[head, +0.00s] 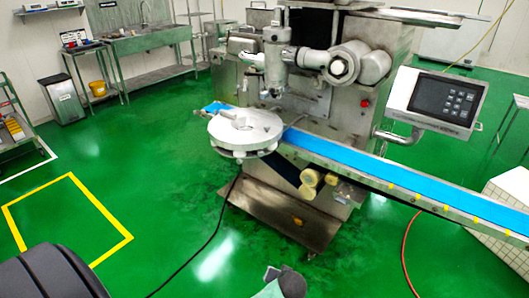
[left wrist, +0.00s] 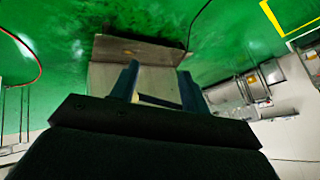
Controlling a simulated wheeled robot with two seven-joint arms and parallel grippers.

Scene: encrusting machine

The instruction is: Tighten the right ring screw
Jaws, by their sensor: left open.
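The encrusting machine (head: 310,95) stands in the middle of the head view. Its upright metal head (head: 277,60) has a horizontal arm to the right, ending in a round-faced fitting (head: 341,68) beside larger rounded housings. I cannot make out the right ring screw for certain at this size. My left gripper (left wrist: 158,82) shows in the left wrist view with its two dark fingers apart and nothing between them. A metal plate shows beyond the fingers, well away from them. My right gripper is not clearly seen in either view.
A blue conveyor belt (head: 390,177) runs out to the right. A white round table (head: 245,130) sits in front of the machine head. A control panel (head: 441,101) juts out at right. A black cable (head: 205,235) and red hose (head: 404,250) lie on the open green floor.

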